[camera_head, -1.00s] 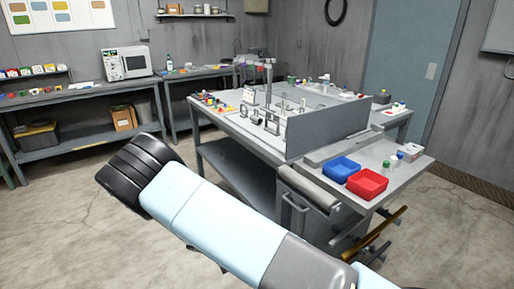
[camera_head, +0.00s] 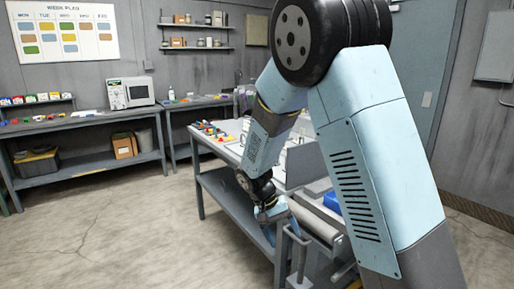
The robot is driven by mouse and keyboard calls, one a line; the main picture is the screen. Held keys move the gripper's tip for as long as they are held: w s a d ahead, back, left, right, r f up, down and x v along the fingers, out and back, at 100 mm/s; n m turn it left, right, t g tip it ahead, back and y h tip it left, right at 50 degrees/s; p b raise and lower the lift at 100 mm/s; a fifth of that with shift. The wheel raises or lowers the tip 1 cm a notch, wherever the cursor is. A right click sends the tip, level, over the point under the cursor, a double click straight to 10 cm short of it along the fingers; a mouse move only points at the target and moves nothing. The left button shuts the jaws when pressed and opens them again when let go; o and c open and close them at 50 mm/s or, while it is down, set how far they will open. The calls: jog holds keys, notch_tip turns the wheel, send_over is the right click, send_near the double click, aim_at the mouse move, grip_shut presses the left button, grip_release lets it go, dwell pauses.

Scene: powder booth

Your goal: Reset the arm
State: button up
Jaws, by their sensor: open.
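My arm fills the middle and right of the view, with its elbow raised near the top edge. The forearm hangs down from the elbow to my gripper (camera_head: 274,222), which is low in front of the workbench's near side. My gripper is open and I see nothing in it. Its fingers are small and partly lost against the bench frame.
The grey workbench (camera_head: 226,184) stands behind my arm, which hides much of its top. A blue bin (camera_head: 332,202) shows partly beside my arm. The floor at left is clear.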

jog(key=s+d+r+t+y, duration=0.1)
jog(key=s+d+r, duration=0.15)
jog(key=r, duration=0.25)
jog(key=s+d+r+t+y, duration=0.1)
jog(key=s+d+r+y, duration=0.1)
jog(key=d+r, duration=0.3)
jog(key=s+d+r+y, duration=0.1)
jog(key=s+d+r, duration=0.1)
jog(key=r, duration=0.4)
jog(key=s+d+r+t+y, duration=0.1)
jog(key=s+d+r+t, duration=0.4)
jog(key=s+r, duration=0.4)
jog(key=s+d, duration=0.1)
jog(key=s, duration=0.3)
jog(key=shift+s+d+r, duration=0.1)
jog(key=shift+s, duration=0.35)
